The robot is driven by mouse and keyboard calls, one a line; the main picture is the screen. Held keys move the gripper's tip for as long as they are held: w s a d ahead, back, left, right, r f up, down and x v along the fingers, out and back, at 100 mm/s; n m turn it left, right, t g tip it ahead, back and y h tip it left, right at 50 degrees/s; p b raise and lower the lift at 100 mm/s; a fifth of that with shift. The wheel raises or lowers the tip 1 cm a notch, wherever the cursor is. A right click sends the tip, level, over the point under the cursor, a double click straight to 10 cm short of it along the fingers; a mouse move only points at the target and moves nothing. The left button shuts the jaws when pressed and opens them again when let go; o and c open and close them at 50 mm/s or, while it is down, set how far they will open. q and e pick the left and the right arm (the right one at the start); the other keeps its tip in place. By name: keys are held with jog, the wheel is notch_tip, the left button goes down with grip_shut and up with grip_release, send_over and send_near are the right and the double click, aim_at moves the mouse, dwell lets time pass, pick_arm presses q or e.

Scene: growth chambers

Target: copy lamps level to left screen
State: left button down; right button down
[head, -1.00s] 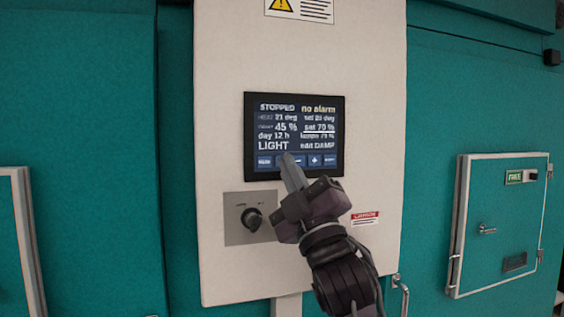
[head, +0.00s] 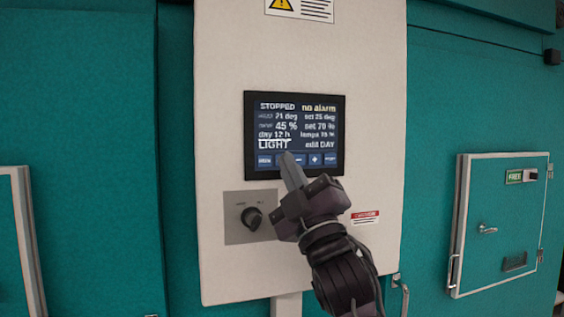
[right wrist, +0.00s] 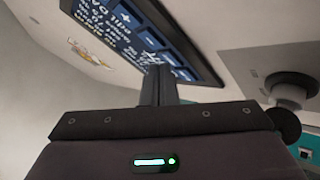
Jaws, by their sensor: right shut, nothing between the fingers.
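The screen (head: 293,118) is set in a pale panel (head: 300,230). It reads STOPPED, no alarm, 21 deg, set 25 deg, 45 %, set 70 %, day 12 h, a small lamps line that looks like 75 %, LIGHT, and edit DAY. A row of blue buttons runs along its bottom, with minus (head: 299,161) and plus (head: 315,160) readable. My right gripper (head: 288,158) is shut and empty, its tip over the lower edge of the screen at the button left of minus. Contact cannot be told. The screen also shows in the right wrist view (right wrist: 150,40). My left gripper is not in view.
A dark knob (head: 252,218) on a grey plate sits below the screen, left of my gripper. A red label (head: 365,217) is to the right. A teal chamber door (head: 500,225) with a FREE sign (head: 514,177) stands at the right.

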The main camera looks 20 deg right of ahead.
jog(key=shift+s, duration=0.55)
jog(key=s+b, duration=0.1)
jog(key=s, duration=0.4)
jog(key=shift+d+b, duration=0.1)
jog(key=shift+b, duration=0.3)
dwell(2.0)
